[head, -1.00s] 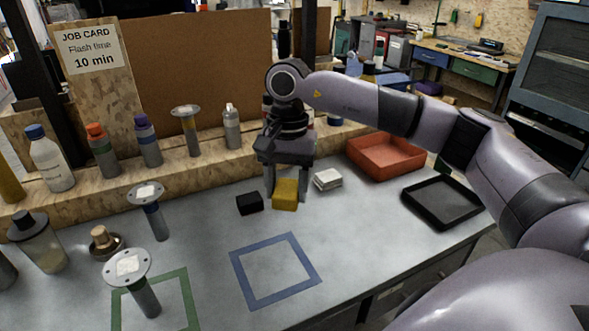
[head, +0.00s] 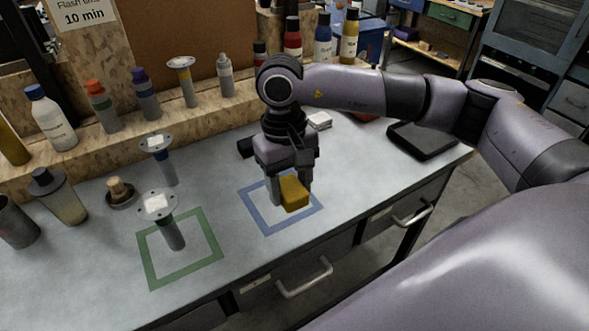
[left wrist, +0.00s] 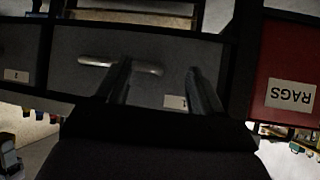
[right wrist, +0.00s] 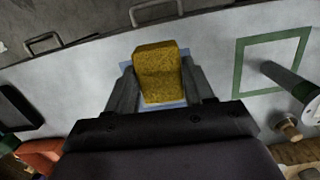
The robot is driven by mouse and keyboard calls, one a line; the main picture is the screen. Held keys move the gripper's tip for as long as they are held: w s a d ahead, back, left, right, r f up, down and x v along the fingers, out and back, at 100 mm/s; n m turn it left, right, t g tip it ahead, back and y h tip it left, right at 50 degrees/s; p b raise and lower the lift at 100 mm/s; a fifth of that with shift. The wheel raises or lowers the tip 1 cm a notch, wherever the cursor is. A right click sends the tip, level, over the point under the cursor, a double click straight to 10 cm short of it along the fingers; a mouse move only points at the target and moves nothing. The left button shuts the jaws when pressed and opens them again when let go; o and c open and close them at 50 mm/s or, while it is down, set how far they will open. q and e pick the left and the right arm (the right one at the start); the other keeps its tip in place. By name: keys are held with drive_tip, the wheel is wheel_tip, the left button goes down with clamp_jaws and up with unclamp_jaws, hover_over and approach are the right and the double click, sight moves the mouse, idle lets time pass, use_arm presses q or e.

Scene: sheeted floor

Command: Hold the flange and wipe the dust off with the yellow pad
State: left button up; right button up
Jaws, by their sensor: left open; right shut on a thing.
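The yellow pad (head: 294,193) is held between the fingers of my right gripper (head: 290,190), above the blue square outline on the bench. The pad also fills the middle of the right wrist view (right wrist: 159,72), between both fingers. One flange (head: 158,205) stands upright on its stem inside the green square, with a pale dusty patch on its top plate. A second flange (head: 157,143) with a blue-banded stem stands behind it, also with a pale patch. My left gripper (left wrist: 160,85) shows only in its wrist view, open and empty, facing drawer fronts.
The blue outline (head: 312,222) and green outline (head: 150,268) mark the bench top. A third flange-topped part (head: 181,63) stands on the back ledge among bottles. A black tray (head: 424,140) is at right.

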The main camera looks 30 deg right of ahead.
drive_tip(key=shift+s+a+n, duration=0.25)
drive_tip(key=shift+s+n, duration=0.05)
drive_tip(key=shift+s, duration=0.05)
drive_tip(key=shift+f, duration=0.1)
drive_tip(key=shift+r, duration=0.3)
drive_tip(key=shift+w, duration=0.1)
